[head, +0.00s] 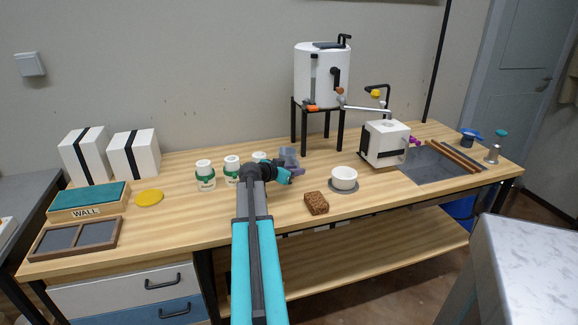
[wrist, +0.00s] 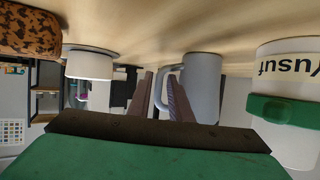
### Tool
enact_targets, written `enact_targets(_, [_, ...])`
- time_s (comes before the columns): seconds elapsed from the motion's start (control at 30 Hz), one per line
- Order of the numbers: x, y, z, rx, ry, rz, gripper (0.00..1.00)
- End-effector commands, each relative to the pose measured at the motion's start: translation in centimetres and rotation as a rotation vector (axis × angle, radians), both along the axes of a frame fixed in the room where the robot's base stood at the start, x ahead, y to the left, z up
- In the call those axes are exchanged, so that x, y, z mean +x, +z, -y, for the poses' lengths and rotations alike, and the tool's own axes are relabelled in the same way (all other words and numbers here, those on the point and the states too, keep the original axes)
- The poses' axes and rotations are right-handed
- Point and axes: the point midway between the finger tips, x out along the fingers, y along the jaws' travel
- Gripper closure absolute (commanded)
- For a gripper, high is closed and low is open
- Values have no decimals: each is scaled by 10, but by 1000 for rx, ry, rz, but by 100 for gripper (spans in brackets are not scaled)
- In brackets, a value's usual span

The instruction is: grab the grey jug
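The grey jug (head: 289,156) stands on the wooden table, just behind my gripper (head: 290,176) in the head view and partly covered by it. The wrist view is upside down; there the jug (wrist: 203,88) is upright on the table, right of centre, with its handle toward the left. My gripper (wrist: 162,97) is open, with a gap between its two dark fingers. The handle shows in line with this gap, and the right finger overlaps part of it. I cannot tell whether the fingers are beside the handle or short of it.
Several white jars with green bands (head: 206,176) stand left of the jug; one (wrist: 290,105) is close in the wrist view. A white cup (head: 344,177) on a saucer and a brown block (head: 316,204) are to the right. A white tank (head: 320,75) stands behind on a black stand.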

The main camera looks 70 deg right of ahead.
Motion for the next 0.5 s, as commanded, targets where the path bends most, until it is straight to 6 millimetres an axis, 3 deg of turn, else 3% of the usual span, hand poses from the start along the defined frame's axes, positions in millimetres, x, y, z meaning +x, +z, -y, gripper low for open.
enact_targets(0.27, [-1,-2,6,0,-1,-1,82])
enact_targets(0.5, [-8,-11,29,1,-1,0,82])
